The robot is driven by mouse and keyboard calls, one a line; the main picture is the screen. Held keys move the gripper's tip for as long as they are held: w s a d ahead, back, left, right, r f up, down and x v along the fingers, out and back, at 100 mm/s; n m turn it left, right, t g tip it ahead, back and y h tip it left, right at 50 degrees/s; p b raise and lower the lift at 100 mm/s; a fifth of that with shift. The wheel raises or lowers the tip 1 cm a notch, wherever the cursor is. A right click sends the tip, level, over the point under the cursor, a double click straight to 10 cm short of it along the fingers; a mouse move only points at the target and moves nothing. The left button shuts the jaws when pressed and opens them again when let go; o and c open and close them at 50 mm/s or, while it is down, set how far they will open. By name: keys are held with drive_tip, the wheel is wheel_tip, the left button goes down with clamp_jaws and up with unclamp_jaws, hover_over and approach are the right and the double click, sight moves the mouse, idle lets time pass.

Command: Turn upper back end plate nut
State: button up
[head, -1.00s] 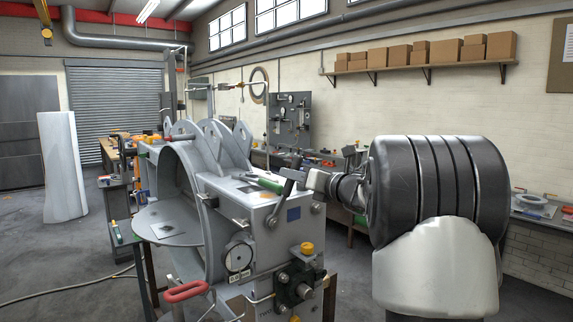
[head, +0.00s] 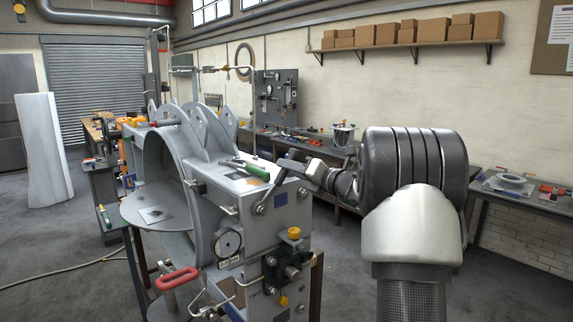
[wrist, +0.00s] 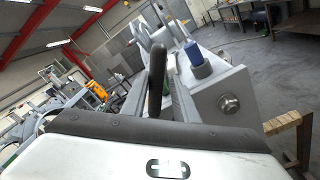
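The grey damper housing (head: 230,215) stands on a bench in the middle of the head view. Its near end plate carries hex nuts at its upper corners: an upper right nut (head: 303,193) and an upper left nut (head: 260,209). In the wrist view one nut (wrist: 229,103) shows on a grey plate, to the right of my gripper. My gripper (head: 286,166) is at the housing's upper right edge, close to the upper nuts. A dark bar slants from it toward the upper left nut. I cannot tell if it is a finger or a held tool, or if it touches.
A green-handled tool (head: 257,171) lies on top of the housing. A red handle (head: 177,279) and a yellow-capped valve (head: 294,233) stick out at the front. A workbench (head: 520,190) with parts stands at right.

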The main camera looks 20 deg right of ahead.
drive_tip(key=shift+d+f, duration=0.1)
drive_tip(key=shift+d, duration=0.2)
drive_tip(key=shift+w+d+f+m, duration=0.2)
drive_tip(key=shift+d+f+m, duration=0.55)
drive_tip(key=shift+f+m, duration=0.15)
drive_tip(key=shift+w+d+f+m, duration=0.15)
drive_tip(key=shift+d+f+m, duration=0.55)
drive_tip(key=shift+f+m, duration=0.2)
drive_tip(key=shift+f, duration=0.1)
drive_tip(key=f+m, duration=0.1)
drive_tip(key=d+f+m, duration=0.1)
drive_tip(key=f, duration=0.1)
drive_tip(key=shift+w+d+m, duration=0.2)
drive_tip(key=shift+d+m, duration=0.05)
drive_tip(key=shift+m, duration=0.15)
drive_tip(key=r+n, duration=0.1)
drive_tip(key=a+r+n+b, duration=0.1)
drive_tip(key=r, duration=0.1)
drive_tip(key=shift+s+a+n, duration=0.1)
drive_tip(key=shift+a+n, duration=0.1)
drive_tip(key=shift+n, duration=0.2)
drive_tip(key=shift+a+r, duration=0.15)
drive_tip(key=shift+r, duration=0.05)
